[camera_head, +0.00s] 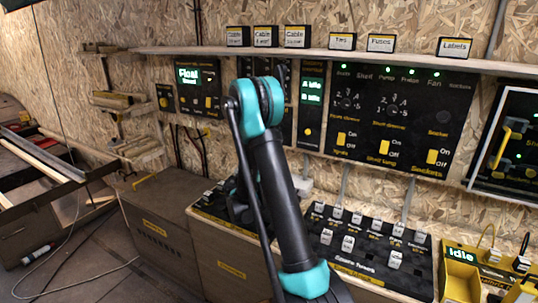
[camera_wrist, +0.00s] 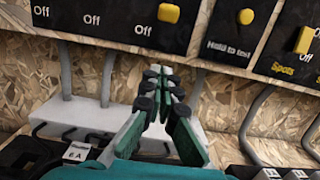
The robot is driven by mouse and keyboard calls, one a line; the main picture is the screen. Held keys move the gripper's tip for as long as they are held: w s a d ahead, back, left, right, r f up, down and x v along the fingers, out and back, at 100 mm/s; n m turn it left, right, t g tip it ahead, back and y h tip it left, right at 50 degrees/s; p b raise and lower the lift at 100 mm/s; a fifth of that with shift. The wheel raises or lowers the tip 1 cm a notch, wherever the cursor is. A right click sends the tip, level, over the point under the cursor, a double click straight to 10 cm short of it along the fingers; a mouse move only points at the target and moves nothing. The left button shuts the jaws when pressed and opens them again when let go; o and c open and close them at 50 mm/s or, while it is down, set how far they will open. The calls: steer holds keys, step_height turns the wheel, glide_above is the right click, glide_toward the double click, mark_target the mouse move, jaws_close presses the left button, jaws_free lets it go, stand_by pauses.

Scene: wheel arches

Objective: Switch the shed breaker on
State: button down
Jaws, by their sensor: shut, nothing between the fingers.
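My gripper (camera_wrist: 158,80) shows in the wrist view with its green fingers together and nothing between them. It is in front of the plywood wall, below a black panel (camera_wrist: 110,18). That panel has several "Off" words and a yellow switch (camera_wrist: 168,13). A round yellow button (camera_wrist: 246,17) is marked "Hold to test". I cannot read a shed label in either view, so I cannot tell which switch is the shed breaker. In the head view my arm hides part of the panels behind it, and my gripper is not clearly visible.
A white box (camera_wrist: 100,114) and grey conduits stand close behind my fingers. In the head view, a panel (camera_head: 400,118) has yellow on/off switches under a shelf (camera_head: 390,60) with labelled boxes. A rack of white-tagged parts (camera_head: 350,262) lies below. A dark bench (camera_head: 150,225) is left.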

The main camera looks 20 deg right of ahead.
steer(key=w+d+r, duration=0.4)
steer(key=d, duration=0.1)
steer(key=shift+w+r, duration=0.25)
steer(key=shift+w, duration=0.1)
steer(key=shift+s+a+r+g+y, duration=0.15)
steer(key=shift+a+r+g+y, duration=0.1)
steer(key=shift+r+g+y, duration=0.15)
stand_by(0.7)
steer(key=r+g+y, duration=0.3)
steer(key=a+r+g+y, duration=0.1)
steer(key=shift+s+r, duration=0.15)
steer(key=shift+s, duration=0.25)
steer(key=shift+d+r, duration=0.1)
steer(key=shift+r, duration=0.1)
steer(key=shift+r, duration=0.6)
